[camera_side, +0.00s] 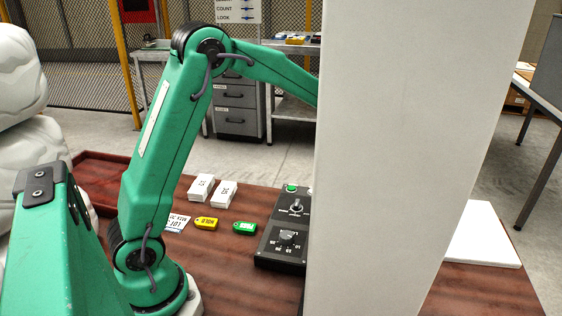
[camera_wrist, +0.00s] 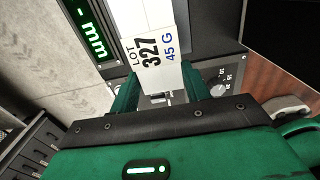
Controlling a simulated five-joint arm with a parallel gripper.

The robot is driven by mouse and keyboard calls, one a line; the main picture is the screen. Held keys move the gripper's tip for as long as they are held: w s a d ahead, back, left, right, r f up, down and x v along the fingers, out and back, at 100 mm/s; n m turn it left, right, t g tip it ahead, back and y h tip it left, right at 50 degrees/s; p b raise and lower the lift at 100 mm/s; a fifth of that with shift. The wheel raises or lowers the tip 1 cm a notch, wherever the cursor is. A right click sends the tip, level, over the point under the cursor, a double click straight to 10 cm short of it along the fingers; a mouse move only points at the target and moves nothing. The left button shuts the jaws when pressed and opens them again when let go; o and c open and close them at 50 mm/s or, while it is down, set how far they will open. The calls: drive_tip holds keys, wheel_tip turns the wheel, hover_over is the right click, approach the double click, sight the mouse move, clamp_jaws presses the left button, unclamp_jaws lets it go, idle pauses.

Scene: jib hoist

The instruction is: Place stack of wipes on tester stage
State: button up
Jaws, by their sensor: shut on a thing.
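In the wrist view a white stack of wipes (camera_wrist: 152,50), its label reading "LOT 327 45 G", is between the two green fingers of my gripper (camera_wrist: 160,92), which is shut on it. Just beyond the stack is a dark instrument, seemingly the tester (camera_wrist: 207,16), with a lit green display reading "- mm" (camera_wrist: 87,22). The stack covers part of it. I cannot tell a stage surface apart, nor whether the stack touches anything. In the side view a tall pale panel hides my gripper, the held stack and the tester.
The pale panel (camera_side: 415,120) blocks much of the side view. On the brown table are two other white stacks (camera_side: 201,187) (camera_side: 224,194), a yellow tag (camera_side: 206,224), a green tag (camera_side: 244,228), a white card (camera_side: 178,222), a black control box (camera_side: 284,240) and a white slab (camera_side: 484,235).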

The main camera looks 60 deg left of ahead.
drive_tip(key=shift+f, duration=1.2)
drive_tip(key=shift+f, duration=0.15)
drive_tip(key=o, duration=1)
drive_tip(key=shift+r, duration=2.95)
